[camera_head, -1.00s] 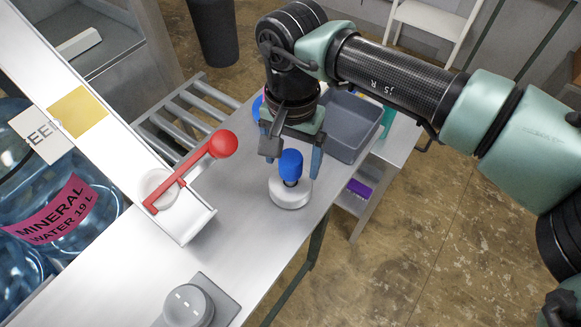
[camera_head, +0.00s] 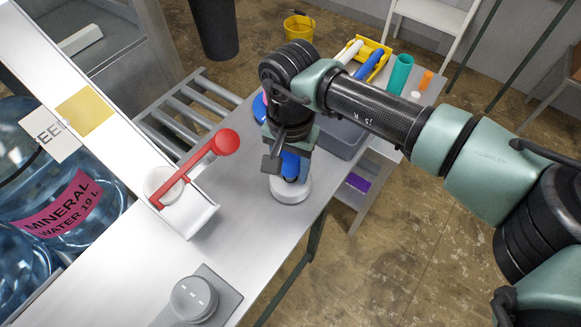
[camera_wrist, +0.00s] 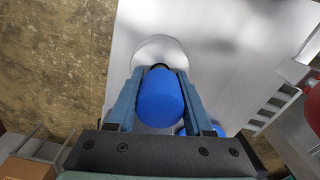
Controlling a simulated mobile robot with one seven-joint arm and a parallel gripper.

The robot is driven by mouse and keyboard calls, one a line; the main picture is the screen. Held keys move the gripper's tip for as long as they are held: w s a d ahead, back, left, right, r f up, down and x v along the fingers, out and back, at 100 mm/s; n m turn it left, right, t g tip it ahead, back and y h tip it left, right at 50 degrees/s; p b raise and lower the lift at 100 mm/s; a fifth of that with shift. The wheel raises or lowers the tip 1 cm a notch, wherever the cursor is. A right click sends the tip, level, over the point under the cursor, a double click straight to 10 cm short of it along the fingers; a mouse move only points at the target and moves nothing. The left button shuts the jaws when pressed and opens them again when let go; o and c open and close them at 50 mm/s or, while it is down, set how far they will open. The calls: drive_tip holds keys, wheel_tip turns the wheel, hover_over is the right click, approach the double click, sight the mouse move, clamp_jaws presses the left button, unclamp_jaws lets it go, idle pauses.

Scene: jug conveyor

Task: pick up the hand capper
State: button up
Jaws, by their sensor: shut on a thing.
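The hand capper has a blue handle (camera_head: 291,165) on a round white base (camera_head: 291,190). It stands upright on the metal table (camera_head: 245,210), near its right edge. My gripper (camera_head: 290,172) points down over it and is shut on the blue handle. In the wrist view the blue handle (camera_wrist: 158,97) sits between the two blue fingers, with the pale base (camera_wrist: 160,50) beyond it. The base appears to rest on the table. My gripper hides part of the handle in the head view.
A red-knobbed lever (camera_head: 224,142) rises from the conveyor end to the left. A grey round device (camera_head: 194,299) sits at the front of the table. The table between is clear.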

clamp_jaws()
